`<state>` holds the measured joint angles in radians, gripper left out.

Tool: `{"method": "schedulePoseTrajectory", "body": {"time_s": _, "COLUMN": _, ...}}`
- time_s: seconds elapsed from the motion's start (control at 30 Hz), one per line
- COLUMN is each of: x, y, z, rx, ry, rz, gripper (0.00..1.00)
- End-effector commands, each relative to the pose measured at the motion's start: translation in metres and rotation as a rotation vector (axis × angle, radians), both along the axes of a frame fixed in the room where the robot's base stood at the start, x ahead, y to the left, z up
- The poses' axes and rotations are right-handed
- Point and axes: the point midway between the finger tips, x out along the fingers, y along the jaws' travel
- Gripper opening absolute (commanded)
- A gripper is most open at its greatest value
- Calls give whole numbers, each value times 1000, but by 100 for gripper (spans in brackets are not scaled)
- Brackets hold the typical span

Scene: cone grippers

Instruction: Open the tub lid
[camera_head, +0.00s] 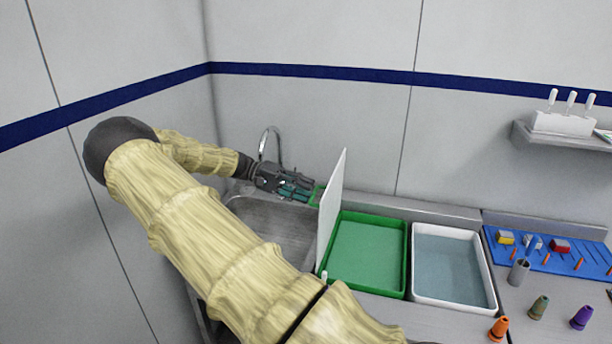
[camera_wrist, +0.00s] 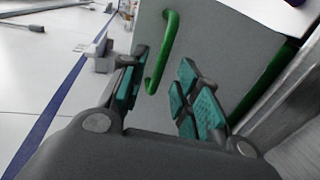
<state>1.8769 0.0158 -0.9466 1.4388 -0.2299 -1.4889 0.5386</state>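The green tub (camera_head: 405,262) stands on the counter with its inside in view. Its white lid (camera_head: 331,212) stands near upright along the tub's left edge, seen almost edge-on. The lid's outer face also shows in the wrist view (camera_wrist: 215,50). It carries a green bar handle (camera_wrist: 172,32), partly seen in the head view (camera_head: 318,196). My gripper (camera_head: 306,190) is on the left, outer side of the lid, beside the handle. In the wrist view its teal-padded fingers (camera_wrist: 160,72) are apart, with the handle's lower end between them. I see no clear grip on it.
A white tub (camera_head: 489,284) stands right of the green one. A sink (camera_head: 265,215) with a curved tap (camera_head: 270,139) lies on the left, under my arm. A blue board (camera_head: 540,260), coloured cones and a wall shelf (camera_head: 560,138) are on the right.

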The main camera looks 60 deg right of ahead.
Motion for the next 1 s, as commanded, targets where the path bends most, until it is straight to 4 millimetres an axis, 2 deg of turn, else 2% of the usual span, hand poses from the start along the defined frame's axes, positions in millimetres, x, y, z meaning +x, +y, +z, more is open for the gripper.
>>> {"method": "schedulePoseTrajectory", "body": {"time_s": 0.3, "x": 54, "y": 16, "z": 12, "rx": -1, "ry": -1, "rz": 4, "gripper": 32}}
{"method": "schedulePoseTrajectory", "body": {"time_s": 0.53, "x": 86, "y": 26, "z": 20, "rx": 0, "ry": -1, "rz": 1, "gripper": 32}}
{"method": "schedulePoseTrajectory", "body": {"time_s": 0.7, "x": 98, "y": 29, "z": 23, "rx": 1, "ry": 0, "rz": 0, "gripper": 32}}
{"method": "schedulePoseTrajectory", "body": {"time_s": 1.0, "x": 100, "y": 31, "z": 23, "rx": 1, "ry": 0, "rz": 0, "gripper": 32}}
